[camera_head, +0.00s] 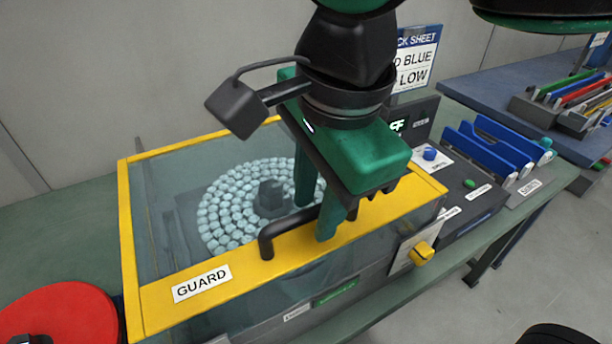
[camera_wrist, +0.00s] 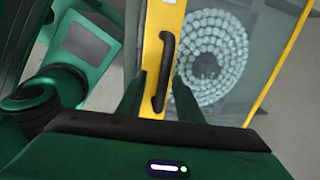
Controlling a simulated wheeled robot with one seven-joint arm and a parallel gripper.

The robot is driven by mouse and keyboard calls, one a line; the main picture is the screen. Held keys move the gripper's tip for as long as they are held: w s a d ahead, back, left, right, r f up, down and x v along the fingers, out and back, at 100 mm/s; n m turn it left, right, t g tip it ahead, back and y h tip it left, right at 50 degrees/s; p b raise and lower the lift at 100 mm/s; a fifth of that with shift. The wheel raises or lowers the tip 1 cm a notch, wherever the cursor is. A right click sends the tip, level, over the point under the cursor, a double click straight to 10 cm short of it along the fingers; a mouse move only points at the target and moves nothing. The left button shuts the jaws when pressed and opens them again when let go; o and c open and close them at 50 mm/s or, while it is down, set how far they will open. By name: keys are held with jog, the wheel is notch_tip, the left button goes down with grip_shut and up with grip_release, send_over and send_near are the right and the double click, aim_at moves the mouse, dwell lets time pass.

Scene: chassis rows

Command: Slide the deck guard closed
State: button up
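The deck guard (camera_head: 158,297) is a clear cover in a yellow frame with a GUARD label. In the head view it lies over a ring of pale tubes (camera_head: 222,205) around a dark hub. A black bar handle (camera_head: 267,243) stands on its near yellow rail. In the wrist view the handle (camera_wrist: 163,75) shows between the two green fingers of my gripper (camera_wrist: 159,78). In the head view my gripper (camera_head: 314,219) is open, pointing down, with a finger on either side of the handle. Contact with the handle cannot be told.
To the right are a panel with a blue knob (camera_head: 430,153), a green button (camera_head: 469,183), a yellow switch (camera_head: 421,253) and blue racks (camera_head: 495,150). A red disc (camera_head: 62,315) is at the lower left. Another bench (camera_head: 480,92) with coloured items stands behind right.

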notch_tip(320, 180, up, 10)
jog(key=s+d, duration=0.1)
jog(key=shift+s+r, duration=0.25)
jog(key=shift+s, duration=0.1)
jog(key=shift+d, duration=0.1)
jog(key=w+d+f, duration=0.3)
jog(key=w+d, duration=0.1)
jog(key=d, duration=0.2)
jog(key=w+d+f+n, duration=0.1)
jog(key=w+d+f, duration=0.3)
jog(key=d, duration=0.2)
jog(key=w+d+f+n+h, duration=0.1)
jog(key=w+d+f, duration=0.3)
jog(key=d, duration=0.3)
jog(key=shift+g, duration=0.3)
jog(key=s+d+f+n, duration=0.1)
jog(key=s+d+f, duration=0.2)
jog(key=d, duration=0.4)
jog(key=s+d+f+n, duration=0.1)
jog(key=s+d+f, duration=0.2)
jog(key=d+f, duration=0.3)
jog(key=s+d+f+n+g, duration=0.1)
jog(key=s+d+f, duration=0.2)
jog(key=d+f, duration=0.2)
jog(key=d, duration=0.3)
jog(key=shift+s+d, duration=0.15)
jog(key=shift+s, duration=0.2)
